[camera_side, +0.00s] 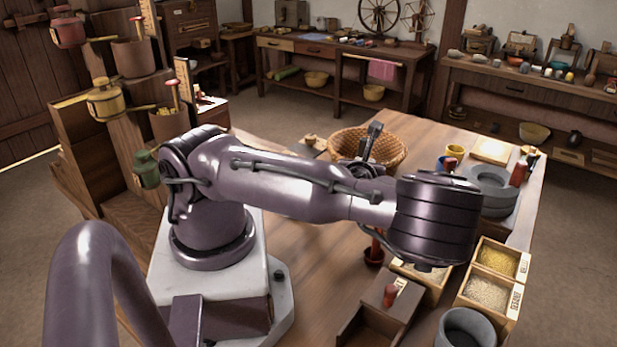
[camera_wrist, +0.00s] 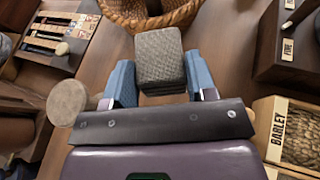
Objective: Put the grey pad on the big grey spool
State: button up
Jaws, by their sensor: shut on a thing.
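In the wrist view my gripper (camera_wrist: 160,80) has its two blue fingers shut on the grey pad (camera_wrist: 160,55), a dark grey, rough-faced block with layered edges. The fingers touch it on both sides. In the side view my arm hides the fingers and the pad. I cannot pick out the big grey spool for sure. A round grey-brown disc (camera_wrist: 68,103) shows left of my gripper in the wrist view. A wide grey round stone piece (camera_side: 492,190) stands at the right of the table in the side view.
A wicker basket (camera_side: 395,148) stands behind my arm; its rim shows in the wrist view (camera_wrist: 180,17). Grain boxes (camera_side: 500,260) and a grey pot (camera_side: 468,328) are at the front right. A barley box (camera_wrist: 300,135) is right of my gripper. Bare wood (camera_side: 310,265) lies beneath my arm.

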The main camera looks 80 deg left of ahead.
jog(key=w+d+r+n+g+h, duration=0.2)
jog(key=d+n+g+h, duration=0.25)
jog(key=n+g, duration=0.55)
jog(key=w+d+r+n+g+h, duration=0.2)
jog(key=d+r+n+g+h, duration=0.15)
jog(key=n+g+h, duration=0.55)
jog(key=s+a+f+m+t+y, duration=0.2)
jog(key=s+f+y, duration=0.1)
jog(key=s+y, duration=0.55)
jog(key=s+a+r+m+t+y, duration=0.25)
jog(key=s+a+r, duration=0.4)
jog(key=a, duration=0.35)
jog(key=shift+m, duration=0.45)
jog(key=shift+s+d+f, duration=0.1)
jog(key=shift+f, duration=1.95)
jog(key=shift+s+f, duration=0.1)
jog(key=shift+f, duration=1.9)
